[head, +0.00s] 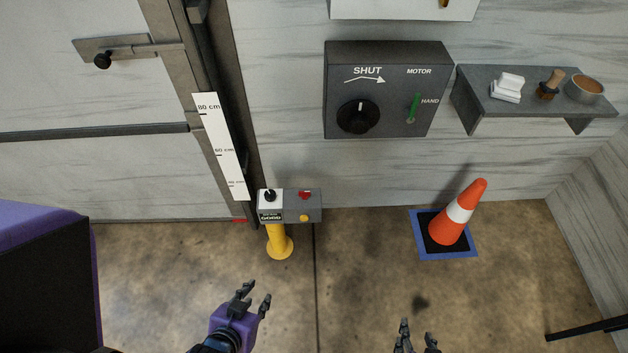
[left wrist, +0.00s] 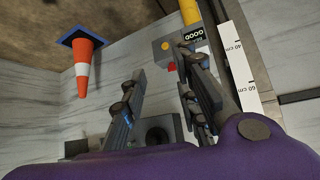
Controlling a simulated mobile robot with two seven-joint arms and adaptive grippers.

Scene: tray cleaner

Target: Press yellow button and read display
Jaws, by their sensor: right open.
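The yellow button (head: 304,218) is on the grey front of a small control box (head: 315,205) on a yellow post. It also shows in the left wrist view (left wrist: 165,45), beyond my fingers. The small dark display (head: 270,217) is to its left on the box; its large characters look like "GOOD", and its small upper line is unreadable. My left gripper (head: 255,293) is open and empty, in front of and apart from the box. Its spread fingers (left wrist: 160,75) fill the middle of the left wrist view. My right gripper (head: 417,330) is open and empty at the bottom edge.
A red button (head: 304,195) is just above the yellow one, and a black knob (head: 270,195) is at its left. An orange cone (head: 458,215) stands on a blue-edged floor square at right. A SHUT/MOTOR panel (head: 385,62) and a shelf (head: 530,103) are on the wall. Floor before the box is clear.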

